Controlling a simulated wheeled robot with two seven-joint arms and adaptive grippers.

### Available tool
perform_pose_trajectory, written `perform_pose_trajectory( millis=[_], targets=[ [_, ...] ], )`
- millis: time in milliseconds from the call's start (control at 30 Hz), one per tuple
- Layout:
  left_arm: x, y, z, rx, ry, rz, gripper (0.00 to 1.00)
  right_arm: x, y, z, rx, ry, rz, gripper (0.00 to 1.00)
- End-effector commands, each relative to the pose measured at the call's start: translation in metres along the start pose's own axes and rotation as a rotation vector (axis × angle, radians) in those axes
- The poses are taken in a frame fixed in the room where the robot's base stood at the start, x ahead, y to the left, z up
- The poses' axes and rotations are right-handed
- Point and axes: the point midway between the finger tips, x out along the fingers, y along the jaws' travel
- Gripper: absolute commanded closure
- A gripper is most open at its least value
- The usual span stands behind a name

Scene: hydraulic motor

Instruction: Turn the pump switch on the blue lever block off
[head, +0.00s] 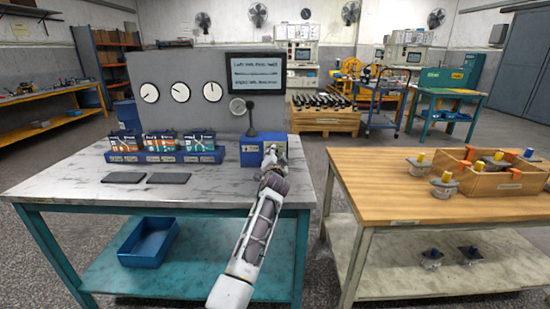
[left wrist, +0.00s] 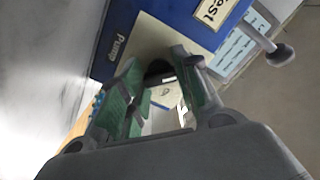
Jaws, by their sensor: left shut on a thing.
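The blue lever block (head: 250,152) stands at the right end of the marble-topped table, with a dark upright lever (head: 250,118) on it. My left gripper (head: 272,158) is at the block's right part. In the left wrist view, the block (left wrist: 180,22) shows a "Pump" label and a "Test" label. My left gripper (left wrist: 160,95), with green pads, is at a pale plate on the block beside the "Pump" label. It is shut on the pump switch, a dark piece (left wrist: 158,69) mostly hidden between the fingers; its position cannot be read. My right gripper is not in view.
A grey panel with three gauges (head: 180,92) and a screen (head: 256,72) rises behind the table. A blue rack (head: 165,157) of boxes and two dark pads (head: 124,177) lie left of the block. A grey knobbed handle (left wrist: 280,54) juts out nearby. A wooden-topped table (head: 385,190) stands right.

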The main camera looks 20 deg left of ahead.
Motion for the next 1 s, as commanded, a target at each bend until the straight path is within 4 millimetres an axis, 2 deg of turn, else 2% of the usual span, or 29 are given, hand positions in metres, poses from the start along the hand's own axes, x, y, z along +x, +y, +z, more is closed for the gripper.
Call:
perform_pose_trajectory(
  millis=[367,400,567,1000],
  targets=[
    [-0.0001,0.0024,0.0031,-0.009,-0.006,0.004,0.92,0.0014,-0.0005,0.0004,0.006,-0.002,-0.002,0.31],
    [-0.0001,0.0025,0.0031,-0.008,-0.006,0.004,0.66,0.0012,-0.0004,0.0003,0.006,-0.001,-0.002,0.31],
    [-0.0001,0.0018,0.0022,-0.008,-0.005,0.003,0.46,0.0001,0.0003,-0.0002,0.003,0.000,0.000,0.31],
    [0.0001,-0.0021,-0.0021,-0.007,-0.001,0.000,0.46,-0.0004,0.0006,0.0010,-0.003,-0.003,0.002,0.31]
  ],
)
